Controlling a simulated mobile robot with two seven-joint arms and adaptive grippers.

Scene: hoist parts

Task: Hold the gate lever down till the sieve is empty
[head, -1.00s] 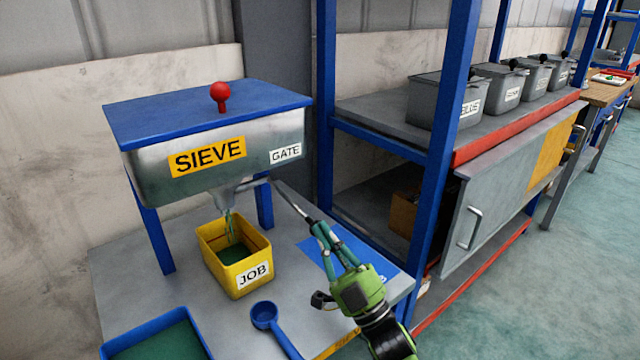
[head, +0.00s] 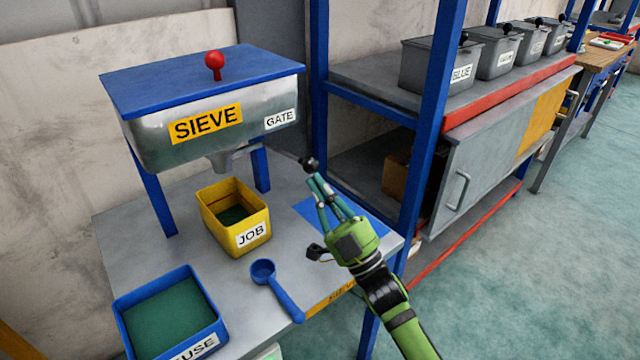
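The steel sieve hopper (head: 165,142) with a blue lid stands on blue legs on the bench, with its spout (head: 222,163) over the yellow JOB bin (head: 262,215). No stream shows under the spout. Green material lies in the bin. The gate lever's black knob (head: 310,164) stands out to the right of the sieve, below the GATE label. My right gripper (head: 317,181) is just below and in front of the knob. Whether it touches the knob, or how far its fingers are apart, is unclear. My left gripper is not in view. The sieve's inside is hidden by the lid.
A blue scoop (head: 286,300) lies near the bench's front edge. A blue-rimmed bin (head: 218,325) of green material, its label partly reading "USE", stands at front left. A blue shelf post (head: 428,130) rises close to the right of my arm; grey bins (head: 425,65) stand on the shelf.

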